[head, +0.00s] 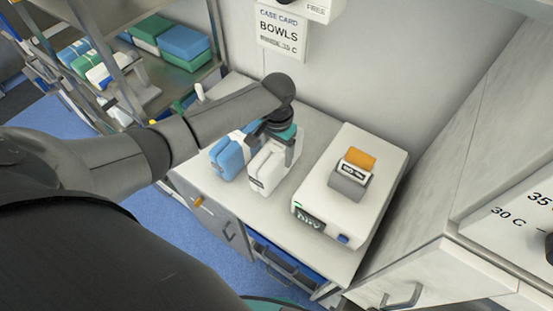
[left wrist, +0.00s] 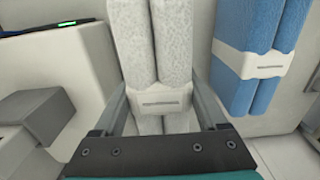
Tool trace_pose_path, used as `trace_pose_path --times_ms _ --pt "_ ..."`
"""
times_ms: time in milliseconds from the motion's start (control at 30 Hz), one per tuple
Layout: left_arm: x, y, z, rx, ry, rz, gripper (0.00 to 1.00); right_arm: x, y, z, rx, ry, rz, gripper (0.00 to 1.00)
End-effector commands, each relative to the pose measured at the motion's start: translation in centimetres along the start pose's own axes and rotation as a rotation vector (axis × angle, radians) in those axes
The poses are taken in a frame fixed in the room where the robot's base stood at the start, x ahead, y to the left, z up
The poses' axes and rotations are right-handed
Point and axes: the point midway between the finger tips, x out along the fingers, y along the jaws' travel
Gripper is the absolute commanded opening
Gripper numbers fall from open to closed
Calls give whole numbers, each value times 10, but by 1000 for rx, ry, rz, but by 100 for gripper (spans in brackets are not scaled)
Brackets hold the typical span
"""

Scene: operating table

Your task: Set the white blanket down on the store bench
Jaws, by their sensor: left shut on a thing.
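The white blanket (head: 266,172) is a folded bundle with a pale band around it. It stands upright at the bench top (head: 315,247), between a blue blanket and a white device. My left gripper (head: 280,150) reaches down from above and is shut on it. In the left wrist view the white blanket (left wrist: 166,60) sits between the two fingers, with its band (left wrist: 162,103) at the fingertips. Whether its underside touches the bench is hard to tell. My right gripper is not in view.
A blue blanket (head: 228,158) stands close to the left of the white one. A white device (head: 350,195) with a display stands to the right, with an orange and grey item (head: 352,172) on top. A wall rises behind. Shelves (head: 120,85) with folded bundles stand at the left.

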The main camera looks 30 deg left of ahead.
Motion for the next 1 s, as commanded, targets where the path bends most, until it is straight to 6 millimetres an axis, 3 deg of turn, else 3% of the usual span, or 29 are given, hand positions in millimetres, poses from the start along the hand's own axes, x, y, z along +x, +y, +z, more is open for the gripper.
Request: trace_pose_path --times_ms 333,767,800,1000 --pt "38 0 -1 0 2 0 0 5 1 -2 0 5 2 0" --pt "44 0 -1 1 3 0 0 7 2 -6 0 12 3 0" --pt "44 0 0 1 2 0 78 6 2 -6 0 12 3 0" --pt "44 0 0 1 1 0 100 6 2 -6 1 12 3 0"
